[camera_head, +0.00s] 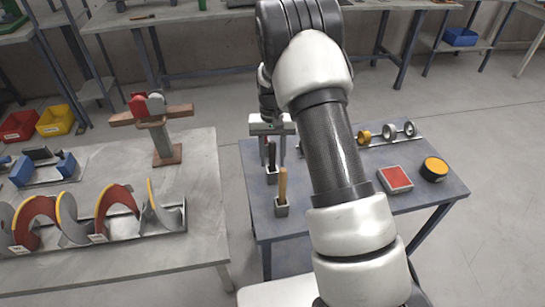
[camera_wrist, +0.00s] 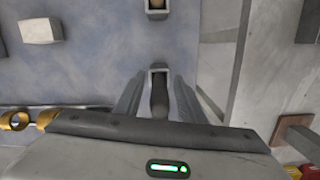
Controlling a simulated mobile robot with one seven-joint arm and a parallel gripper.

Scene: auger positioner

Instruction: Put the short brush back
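Two small square holders stand on the blue table. The nearer holder (camera_head: 282,210) has an upright wooden handle (camera_head: 283,183) in it. The farther holder (camera_wrist: 158,68) has a dark handle (camera_wrist: 159,98) standing in it, also seen in the head view (camera_head: 272,155). Bristles are hidden, so I cannot tell which handle is the short brush. My gripper (camera_wrist: 158,88) points down over the farther holder. Its fingers are apart, one on each side of the dark handle, with narrow gaps showing. In the head view my arm partly hides the table.
The blue table (camera_head: 440,198) also bears a rack of rings (camera_head: 390,134), a red square (camera_head: 395,179) and an orange-topped disc (camera_head: 434,168). A grey table (camera_head: 205,185) at left holds curved auger pieces (camera_head: 115,200) and a post with a crossbar (camera_head: 163,140).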

